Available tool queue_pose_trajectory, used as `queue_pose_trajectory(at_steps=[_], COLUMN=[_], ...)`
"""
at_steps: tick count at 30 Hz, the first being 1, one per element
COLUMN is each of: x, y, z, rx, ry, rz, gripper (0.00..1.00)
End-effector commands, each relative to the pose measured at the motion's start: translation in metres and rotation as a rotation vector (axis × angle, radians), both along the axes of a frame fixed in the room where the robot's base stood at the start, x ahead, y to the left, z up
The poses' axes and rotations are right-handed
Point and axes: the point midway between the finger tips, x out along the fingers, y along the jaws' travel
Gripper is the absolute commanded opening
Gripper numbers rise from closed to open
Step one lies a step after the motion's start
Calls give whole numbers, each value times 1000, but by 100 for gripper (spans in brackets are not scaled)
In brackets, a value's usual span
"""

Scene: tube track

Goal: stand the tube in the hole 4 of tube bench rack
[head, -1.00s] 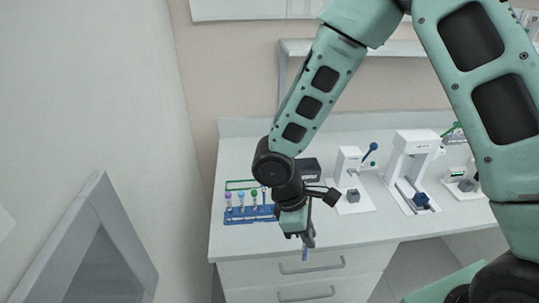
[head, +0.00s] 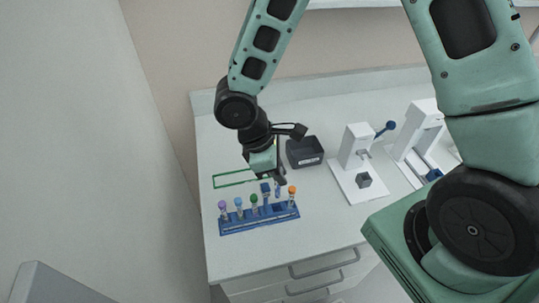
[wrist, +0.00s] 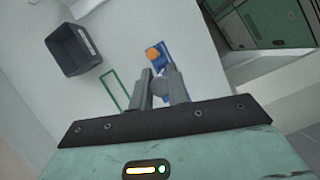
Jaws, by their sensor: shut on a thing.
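The tube rack (head: 233,228) is a long blue rack at the left front of the bench. Capped tubes stand in it: purple (head: 222,205), blue (head: 238,201), green (head: 254,198) and orange (head: 292,190). My gripper (head: 277,180) is over the rack's right part, between the green and orange caps. In the wrist view my gripper (wrist: 162,95) is shut on the tube, whose round grey end (wrist: 159,86) shows between the fingers. The orange cap (wrist: 152,54) is just beyond the fingers. The held tube's lower end and the hole under it cannot be made out.
A green outline (head: 232,181) lies on the bench behind the rack. A dark bin (head: 305,153) stands behind and right of my gripper. White devices (head: 358,160) stand farther right. A wall is close on the left. The bench front edge is just before the rack.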

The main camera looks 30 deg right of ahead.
Motion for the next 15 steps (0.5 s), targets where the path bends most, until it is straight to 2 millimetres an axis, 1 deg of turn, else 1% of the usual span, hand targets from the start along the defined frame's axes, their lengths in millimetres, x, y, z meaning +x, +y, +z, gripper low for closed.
queue_pose_trajectory(at_steps=[8,15], x=[0,0], y=[0,0], z=[-6,-24], rx=[0,0], ry=[1,0], rz=[0,-1], gripper=[1,1])
